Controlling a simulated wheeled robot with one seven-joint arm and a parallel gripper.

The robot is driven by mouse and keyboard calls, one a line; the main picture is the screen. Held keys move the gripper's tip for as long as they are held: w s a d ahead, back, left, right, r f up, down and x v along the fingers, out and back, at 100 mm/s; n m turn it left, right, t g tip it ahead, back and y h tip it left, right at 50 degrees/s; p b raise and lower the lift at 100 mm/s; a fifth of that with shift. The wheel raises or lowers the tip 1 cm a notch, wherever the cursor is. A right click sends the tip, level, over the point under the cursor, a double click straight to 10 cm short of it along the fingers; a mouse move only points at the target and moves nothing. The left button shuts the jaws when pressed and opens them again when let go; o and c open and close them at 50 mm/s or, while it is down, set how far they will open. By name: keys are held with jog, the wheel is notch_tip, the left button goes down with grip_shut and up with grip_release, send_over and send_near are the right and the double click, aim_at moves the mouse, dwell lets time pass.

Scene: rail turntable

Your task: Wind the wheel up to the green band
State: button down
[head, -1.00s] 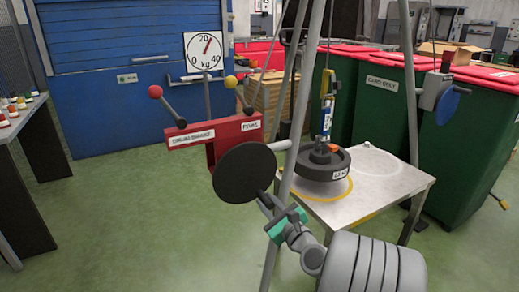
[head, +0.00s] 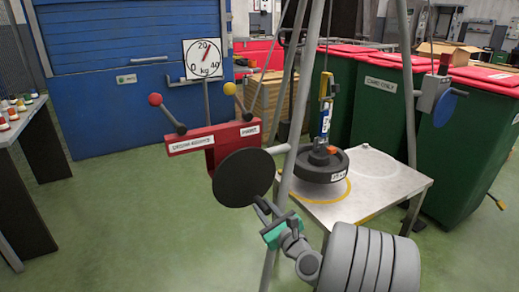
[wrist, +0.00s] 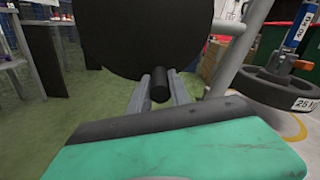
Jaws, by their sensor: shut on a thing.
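The wheel (head: 243,177) is a black disc on the front leg of a grey tripod, below a red bracket (head: 213,138). It also shows at the top of the wrist view (wrist: 155,35). My gripper (head: 262,207) is at the lower right of the disc. In the wrist view its fingers (wrist: 160,92) are closed around a small dark handle (wrist: 160,84). A white kg dial (head: 203,59) has a red needle pointing up and slightly right, near 20. A black 25 kg weight (head: 320,165) hangs under a blue link (head: 325,118), low over the table; contact is unclear. No green band is discernible.
Two levers with a red ball (head: 155,99) and a yellow ball (head: 229,88) rise from the bracket. A metal table (head: 385,185) stands under the tripod. A second blue wheel (head: 444,108) is on the right leg. Green bins (head: 455,165) stand behind; floor at left is open.

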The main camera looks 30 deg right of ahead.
jog(key=shift+a+f+m+p, duration=0.15)
jog(key=shift+a+m+p, duration=0.25)
jog(key=shift+a, duration=0.1)
jog(key=shift+a+f+m+p, duration=0.15)
jog(key=shift+a+m+p, duration=0.15)
jog(key=shift+a+p, duration=0.15)
jog(key=shift+a+f, duration=0.15)
jog(key=shift+a+m+p, duration=0.4)
jog(key=shift+m+p, duration=0.3)
jog(key=shift+p, duration=0.05)
jog(key=shift+a+m+p, duration=0.8)
jog(key=shift+m+p, duration=0.2)
jog(key=shift+p, duration=0.15)
jog(key=shift+a+m, duration=0.15)
jog(key=shift+m, duration=0.15)
